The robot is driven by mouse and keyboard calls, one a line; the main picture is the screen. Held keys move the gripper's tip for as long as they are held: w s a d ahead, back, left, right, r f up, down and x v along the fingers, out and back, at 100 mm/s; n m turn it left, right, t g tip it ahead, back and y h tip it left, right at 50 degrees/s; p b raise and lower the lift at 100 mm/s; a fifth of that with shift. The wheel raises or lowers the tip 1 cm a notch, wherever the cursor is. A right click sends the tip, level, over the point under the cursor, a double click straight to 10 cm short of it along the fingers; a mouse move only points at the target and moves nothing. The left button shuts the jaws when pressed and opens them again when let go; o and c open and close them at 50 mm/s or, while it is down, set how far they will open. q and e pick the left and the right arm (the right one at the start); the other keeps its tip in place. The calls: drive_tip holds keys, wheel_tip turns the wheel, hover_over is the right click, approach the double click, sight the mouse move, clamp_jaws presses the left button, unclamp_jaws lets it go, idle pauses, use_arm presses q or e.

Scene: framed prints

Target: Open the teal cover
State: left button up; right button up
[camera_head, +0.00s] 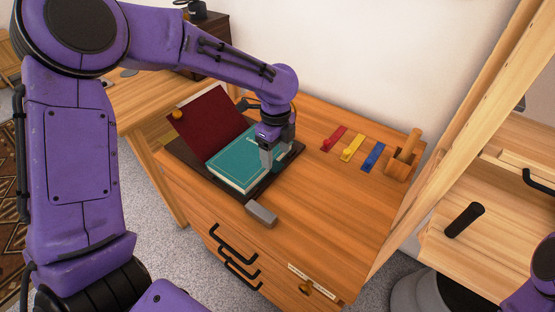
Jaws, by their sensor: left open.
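The teal cover (236,163) lies flat on top of a book-like block with pale page edges, on a dark base (188,157) on the wooden cabinet. A dark red panel (210,122) stands tilted up along its left side. My left gripper (277,161) points down at the right part of the teal cover, its grey fingers apart with nothing seen between them. Whether the fingertips touch the cover cannot be told. My left arm comes over from the left and hides part of the far side. My right gripper is out of view; only a purple arm part shows at the lower right.
A grey block (261,214) lies at the cabinet's front edge. Red (334,139), yellow (352,148) and blue (373,156) strips lie to the right, beside a wooden holder (400,165) with an upright peg. A wooden shelf unit (500,215) stands at the right.

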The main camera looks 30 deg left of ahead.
sight(276, 166)
use_arm(q)
drive_tip(key=shift+f, duration=1.6)
drive_tip(key=shift+c, duration=0.3)
